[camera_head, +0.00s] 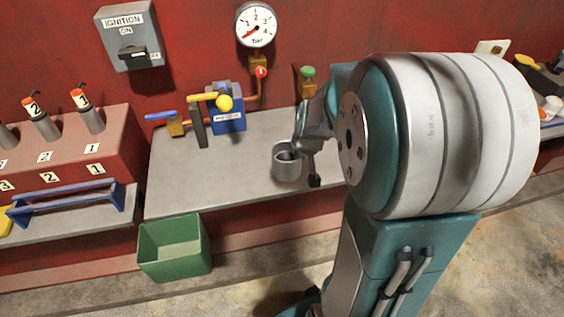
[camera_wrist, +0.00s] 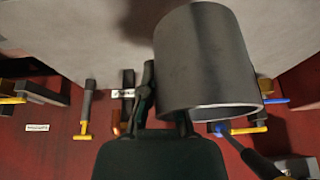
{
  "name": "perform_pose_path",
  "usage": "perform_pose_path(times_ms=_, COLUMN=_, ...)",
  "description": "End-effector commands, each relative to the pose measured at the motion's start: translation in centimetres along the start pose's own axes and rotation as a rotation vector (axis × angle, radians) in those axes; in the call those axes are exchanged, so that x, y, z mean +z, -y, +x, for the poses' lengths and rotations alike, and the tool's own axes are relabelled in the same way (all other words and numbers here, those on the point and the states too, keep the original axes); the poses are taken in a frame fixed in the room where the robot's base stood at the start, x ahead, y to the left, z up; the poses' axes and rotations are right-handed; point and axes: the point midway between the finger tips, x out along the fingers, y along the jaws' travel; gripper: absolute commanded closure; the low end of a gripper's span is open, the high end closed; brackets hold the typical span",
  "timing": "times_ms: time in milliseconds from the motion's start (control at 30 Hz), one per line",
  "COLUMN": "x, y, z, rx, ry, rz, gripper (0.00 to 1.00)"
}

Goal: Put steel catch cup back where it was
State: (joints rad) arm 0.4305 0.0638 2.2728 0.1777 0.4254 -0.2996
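The steel catch cup (camera_head: 286,166) is a plain grey cylinder, upright and open at the top. In the head view it is at the right part of the grey shelf, below the wall piping; I cannot tell whether it touches the shelf. In the wrist view the cup (camera_wrist: 205,60) is large and close. My gripper (camera_wrist: 166,105) has one dark finger along the outside of the cup wall, and the other runs in behind the rim, partly hidden. It appears shut on the wall. In the head view my gripper (camera_head: 312,170) is at the cup's right side, mostly hidden by my arm.
The grey shelf (camera_head: 200,185) has free room left of the cup. A blue valve block (camera_head: 228,112) with yellow and blue handles, a green-knobbed valve (camera_head: 307,84) and a pressure gauge (camera_head: 256,25) are behind. A green bin (camera_head: 174,250) stands below the shelf's front edge.

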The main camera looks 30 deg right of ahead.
Motion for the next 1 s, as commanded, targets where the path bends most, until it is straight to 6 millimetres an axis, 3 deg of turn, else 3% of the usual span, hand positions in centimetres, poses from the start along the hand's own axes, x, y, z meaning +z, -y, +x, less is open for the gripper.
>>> perform_pose_path(times_ms=200, x=-2.9, y=0.7, z=3.2, rx=0.0, ry=0.001, rz=-0.004, gripper=1.0)
perform_pose_path(times_ms=500, x=-4.5, y=1.2, z=8.4, rx=0.0, ry=0.001, rz=-0.001, gripper=1.0)
perform_pose_path(times_ms=800, x=-5.1, y=1.4, z=10.5, rx=0.0, ry=0.0, rz=-0.001, gripper=1.0)
perform_pose_path(times_ms=1000, x=-4.0, y=1.3, z=13.1, rx=0.0, ry=0.0, rz=-0.002, gripper=1.0)
